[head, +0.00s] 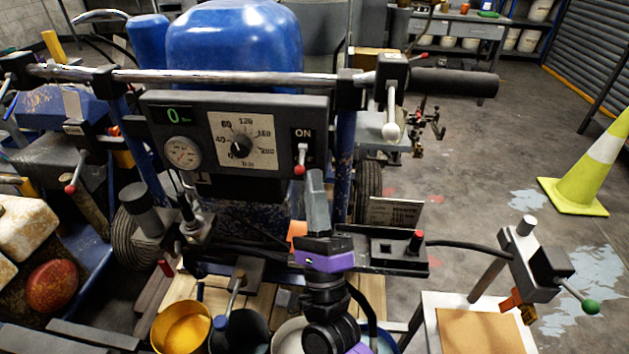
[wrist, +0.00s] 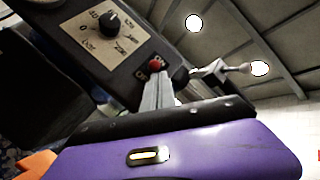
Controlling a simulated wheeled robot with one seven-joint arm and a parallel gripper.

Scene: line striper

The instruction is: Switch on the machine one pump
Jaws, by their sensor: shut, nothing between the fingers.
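The machine's dark control panel (head: 205,110) faces me in the head view. Its toggle lever (head: 301,160), tipped with a red ball, hangs downward below the word ON. The red ball (wrist: 157,63) also shows in the wrist view, just beyond my fingertips. My gripper (head: 315,178) is shut and empty, just below and right of the ball in the head view. I cannot tell whether it touches the lever. The display (head: 179,114) reads 0 in green. The round gauge (head: 183,152) and the pressure knob (head: 242,146) sit left of the lever.
A handlebar (head: 220,79) runs above the panel, with a white-ended lever (head: 391,120) at its right. A second red-tipped lever (head: 73,180) is on the far-left machine. A green-ended lever (head: 580,297) stands at the right. Open floor lies around the yellow cone (head: 580,185).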

